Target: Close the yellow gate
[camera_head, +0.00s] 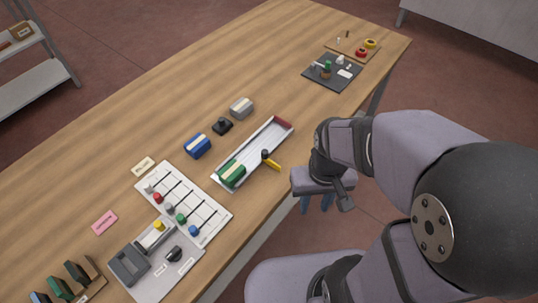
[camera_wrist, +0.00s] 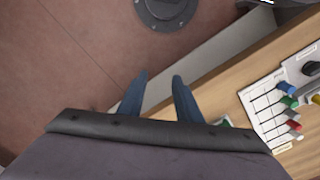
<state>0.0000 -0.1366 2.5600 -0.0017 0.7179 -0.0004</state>
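The yellow gate (camera_head: 272,163) is a short yellow bar by a black pivot on the long white channel (camera_head: 262,140). It sticks out from the channel's near side, swung clear of the lane. A green block with a cream band (camera_head: 231,173) sits in the channel's lower left end. My gripper (camera_head: 317,206) is off the table's near edge, to the right of and below the gate in the head view. Its two blue fingers (camera_wrist: 160,77) are apart with nothing between them. In the wrist view the gate is hidden behind my gripper body.
A panel with coloured knobs (camera_head: 185,201) and a grey machine (camera_head: 155,259) lie left of the channel. Blue (camera_head: 197,146), black (camera_head: 222,126) and grey (camera_head: 241,107) objects stand behind it. A dark mat (camera_head: 332,71) with small items is at the far right.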

